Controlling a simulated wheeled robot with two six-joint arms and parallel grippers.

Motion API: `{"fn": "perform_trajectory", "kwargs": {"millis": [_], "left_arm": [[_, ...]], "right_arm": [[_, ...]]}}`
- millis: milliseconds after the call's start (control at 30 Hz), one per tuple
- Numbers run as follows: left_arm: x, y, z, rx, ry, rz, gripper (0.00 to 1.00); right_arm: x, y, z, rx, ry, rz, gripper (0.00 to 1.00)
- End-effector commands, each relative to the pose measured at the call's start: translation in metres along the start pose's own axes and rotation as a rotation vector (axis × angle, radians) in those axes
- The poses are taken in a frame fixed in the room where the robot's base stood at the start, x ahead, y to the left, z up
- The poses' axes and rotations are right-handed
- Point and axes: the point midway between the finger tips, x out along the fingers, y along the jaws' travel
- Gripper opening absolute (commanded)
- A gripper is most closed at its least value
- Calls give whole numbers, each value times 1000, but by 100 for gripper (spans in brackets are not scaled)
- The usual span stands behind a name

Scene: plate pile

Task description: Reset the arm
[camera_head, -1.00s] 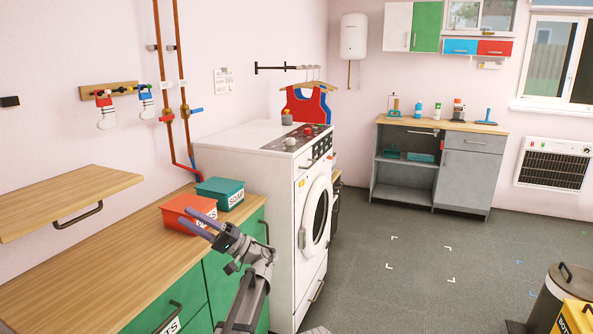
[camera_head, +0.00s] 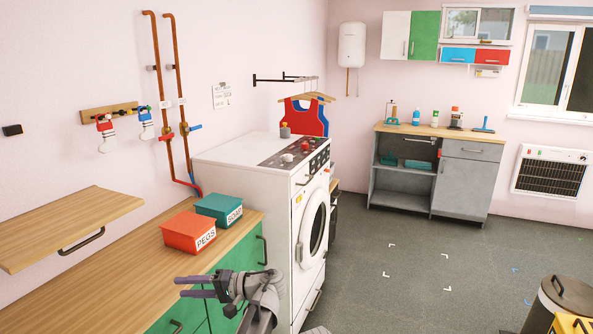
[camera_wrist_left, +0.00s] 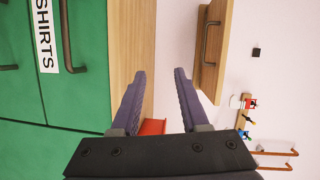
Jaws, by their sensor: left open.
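My left gripper (camera_head: 193,286) is in the lower middle of the head view, in front of the green cabinet (camera_head: 236,262) and below the worktop's front edge. Its fingers point left. In the left wrist view the two fingers (camera_wrist_left: 160,98) are spread apart with nothing between them. That view is turned sideways and shows the green cabinet front with a SHIRTS label (camera_wrist_left: 45,35), the worktop edge and part of the red box (camera_wrist_left: 150,127) behind the fingers. My right gripper is in neither view.
A red PEGS box (camera_head: 190,230) and a teal SOAP box (camera_head: 222,208) stand on the wooden worktop (camera_head: 110,262). The white washing machine (camera_head: 262,170) stands close to the right of my left arm. A wooden shelf (camera_head: 70,222) juts from the left wall. Open floor (camera_head: 400,285) lies to the right.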

Motion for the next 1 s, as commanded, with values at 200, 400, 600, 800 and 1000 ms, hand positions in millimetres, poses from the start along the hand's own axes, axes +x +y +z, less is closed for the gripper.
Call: {"fn": "perform_trajectory", "kwargs": {"millis": [200, 400, 600, 800, 1000], "left_arm": [[-50, 38, 65, 120, 33, 499, 45], [-126, 66, 124, 227, 66, 930, 45], [-189, 70, 167, 300, 86, 1227, 45], [-215, 70, 182, 327, 93, 1342, 45], [-217, 72, 182, 328, 93, 1349, 45]], "right_arm": [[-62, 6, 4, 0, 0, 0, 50], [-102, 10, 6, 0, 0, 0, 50], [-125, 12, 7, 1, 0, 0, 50], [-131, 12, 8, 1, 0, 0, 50], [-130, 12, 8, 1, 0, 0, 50]]}}
